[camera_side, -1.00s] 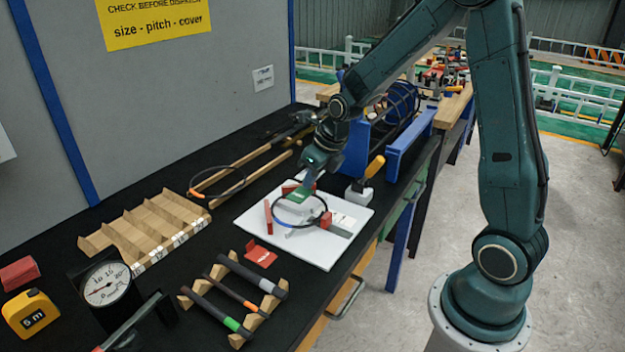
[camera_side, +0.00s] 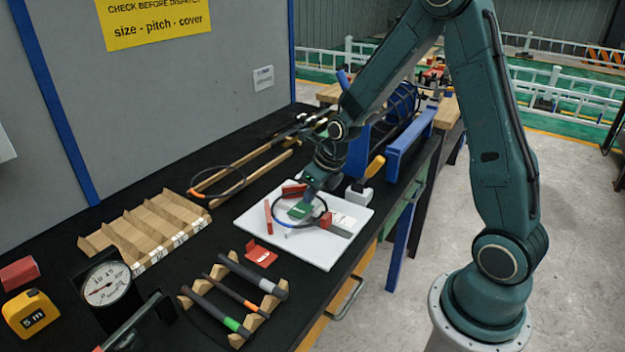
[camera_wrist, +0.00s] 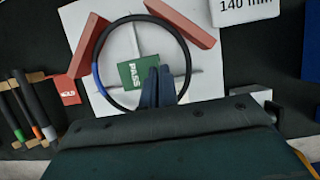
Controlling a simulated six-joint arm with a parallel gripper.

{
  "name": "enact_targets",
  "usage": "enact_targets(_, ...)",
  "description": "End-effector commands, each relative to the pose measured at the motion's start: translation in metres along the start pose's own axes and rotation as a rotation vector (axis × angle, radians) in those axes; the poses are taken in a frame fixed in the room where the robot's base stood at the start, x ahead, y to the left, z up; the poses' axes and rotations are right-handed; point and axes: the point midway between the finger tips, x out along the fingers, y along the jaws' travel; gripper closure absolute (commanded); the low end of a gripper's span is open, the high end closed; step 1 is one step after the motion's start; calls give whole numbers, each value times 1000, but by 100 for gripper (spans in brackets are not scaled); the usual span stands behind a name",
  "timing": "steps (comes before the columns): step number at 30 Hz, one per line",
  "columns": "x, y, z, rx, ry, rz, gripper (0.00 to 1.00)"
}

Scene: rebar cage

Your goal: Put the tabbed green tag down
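The green tag (camera_side: 301,211) is at the end of my gripper (camera_side: 308,200), low over the white board (camera_side: 318,254) and within the outline of the black ring (camera_side: 275,218). In the wrist view the tag (camera_wrist: 135,74) shows its face, lettered PASS. The blue fingers of my gripper (camera_wrist: 158,84) are close together at the tag's right edge, shut on it. The tab is hidden between the fingers. I cannot tell whether the tag touches the board.
Red blocks (camera_side: 268,217) and a grey block with a red end (camera_side: 342,226) stand around the ring. A red tag (camera_side: 261,256) lies beside the board. A rack with several bars (camera_side: 238,300) is in front. A yellow-handled tool (camera_side: 374,168) stands behind the board.

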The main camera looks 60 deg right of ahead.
Motion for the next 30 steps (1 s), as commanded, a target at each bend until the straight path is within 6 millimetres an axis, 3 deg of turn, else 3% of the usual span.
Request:
enact_targets(1,1,0,-1,0,1,0,97)
enact_targets(4,1,0,0,0,0,0,77)
enact_targets(20,-6,0,2,0,-2,-1,77)
enact_targets(30,-37,0,1,1,-4,-2,77)
